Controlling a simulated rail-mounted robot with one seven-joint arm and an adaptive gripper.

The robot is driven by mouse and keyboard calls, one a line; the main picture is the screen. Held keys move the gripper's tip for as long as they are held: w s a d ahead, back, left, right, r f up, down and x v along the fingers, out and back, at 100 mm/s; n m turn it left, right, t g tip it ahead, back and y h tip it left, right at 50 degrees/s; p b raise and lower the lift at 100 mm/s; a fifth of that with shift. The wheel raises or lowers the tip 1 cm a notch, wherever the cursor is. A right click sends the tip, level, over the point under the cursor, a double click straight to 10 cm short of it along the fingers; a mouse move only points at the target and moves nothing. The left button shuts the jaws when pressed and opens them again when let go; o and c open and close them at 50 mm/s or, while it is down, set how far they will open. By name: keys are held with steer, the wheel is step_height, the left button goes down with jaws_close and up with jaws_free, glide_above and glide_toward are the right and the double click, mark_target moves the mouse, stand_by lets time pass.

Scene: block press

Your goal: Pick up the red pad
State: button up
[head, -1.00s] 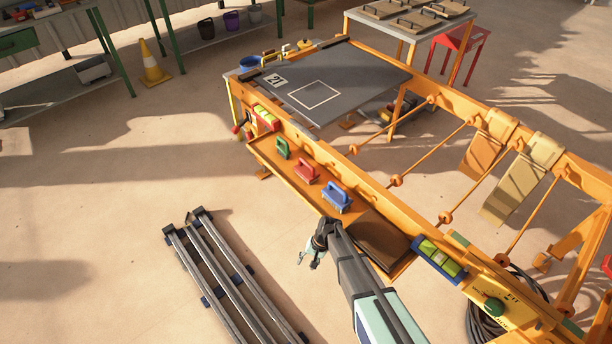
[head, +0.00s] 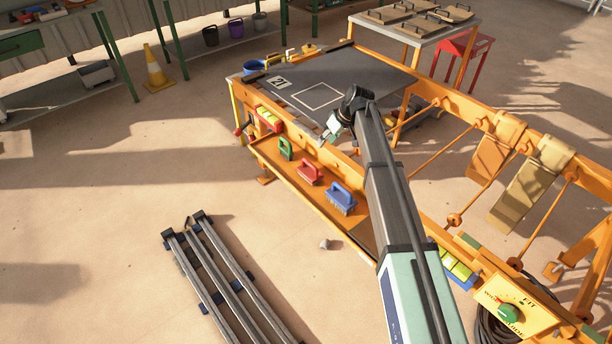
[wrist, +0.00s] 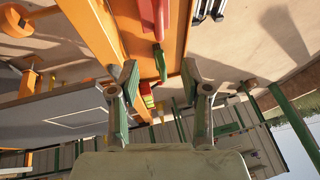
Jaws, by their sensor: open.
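The red pad (head: 308,172) has a handle on top and stands in the orange tray (head: 326,211), between a green pad (head: 286,149) and a blue pad (head: 341,196). My gripper (head: 325,142) is open and empty, above the rail side of the tray, to the right of the red pad in the head view. In the wrist view the open fingers (wrist: 159,68) frame the green pad (wrist: 160,62), and the red pad (wrist: 152,14) shows at the top edge, partly cut off. Nothing is between the fingers in contact with them, as far as I can see.
A grey board (head: 371,78) with a white square lies behind the tray. Grey rails (head: 225,280) lie on the floor at front left. Open floor lies left of the tray.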

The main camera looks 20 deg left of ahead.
steer(key=p, duration=0.2)
glide_toward(310, 163)
steer(key=x, duration=0.3)
steer(key=w+x, duration=0.1)
steer(key=x, duration=0.1)
steer(key=shift+f, duration=0.15)
steer(key=shift+s+a+f+p, duration=0.15)
steer(key=shift+f+p, duration=0.1)
steer(key=shift+f, duration=0.15)
steer(key=shift+s+a+f+p, duration=0.15)
steer(key=shift+a+f+p, duration=0.1)
steer(key=shift+f, duration=0.15)
steer(key=shift+p+x, duration=0.5)
steer(key=shift+x, duration=1.4)
steer(key=shift+s+d, duration=0.15)
jaws_close()
